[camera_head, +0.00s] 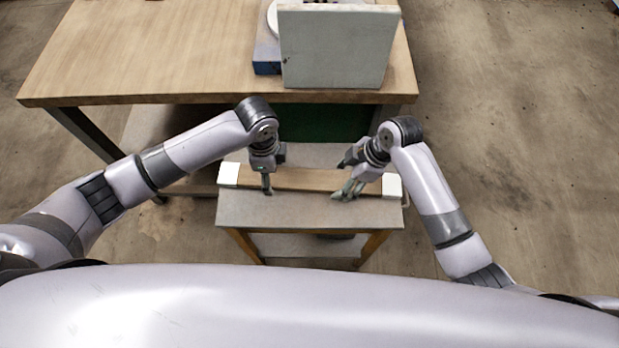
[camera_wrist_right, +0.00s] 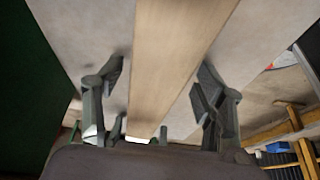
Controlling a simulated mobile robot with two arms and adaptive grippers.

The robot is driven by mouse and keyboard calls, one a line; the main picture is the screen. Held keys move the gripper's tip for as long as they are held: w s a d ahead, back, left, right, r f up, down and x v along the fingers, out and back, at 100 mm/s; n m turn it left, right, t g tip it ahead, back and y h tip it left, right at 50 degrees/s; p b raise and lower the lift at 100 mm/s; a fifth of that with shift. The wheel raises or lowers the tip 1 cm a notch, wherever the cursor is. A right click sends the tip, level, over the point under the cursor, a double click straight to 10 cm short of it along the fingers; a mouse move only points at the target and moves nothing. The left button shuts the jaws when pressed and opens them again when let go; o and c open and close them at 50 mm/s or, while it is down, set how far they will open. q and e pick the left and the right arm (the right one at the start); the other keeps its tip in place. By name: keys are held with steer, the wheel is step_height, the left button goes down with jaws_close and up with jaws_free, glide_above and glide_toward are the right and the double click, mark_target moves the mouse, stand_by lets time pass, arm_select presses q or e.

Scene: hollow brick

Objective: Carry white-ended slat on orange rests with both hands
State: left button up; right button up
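The white-ended slat (camera_head: 307,179) is a long wooden bar with white ends, lying left to right over a small grey-topped table (camera_head: 300,211). Orange rests cannot be made out under it. My left gripper (camera_head: 266,178) is at the slat near its left white end, pointing down; its finger opening is hard to see. My right gripper (camera_head: 347,178) is at the slat near its right end. In the right wrist view, the right gripper (camera_wrist_right: 160,95) is open, one finger on each side of the slat (camera_wrist_right: 165,60), with gaps between.
A wooden workbench (camera_head: 150,55) stands behind the small table. On it are a pale upright block (camera_head: 335,50) and a blue object (camera_head: 267,58) near its edge. A dark green surface (camera_head: 320,122) shows below the bench edge. Bare concrete floor (camera_head: 510,130) lies to the right.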

arm_select(q)
steer(key=c, duration=1.2)
arm_select(e)
steer(key=c, duration=1.2)
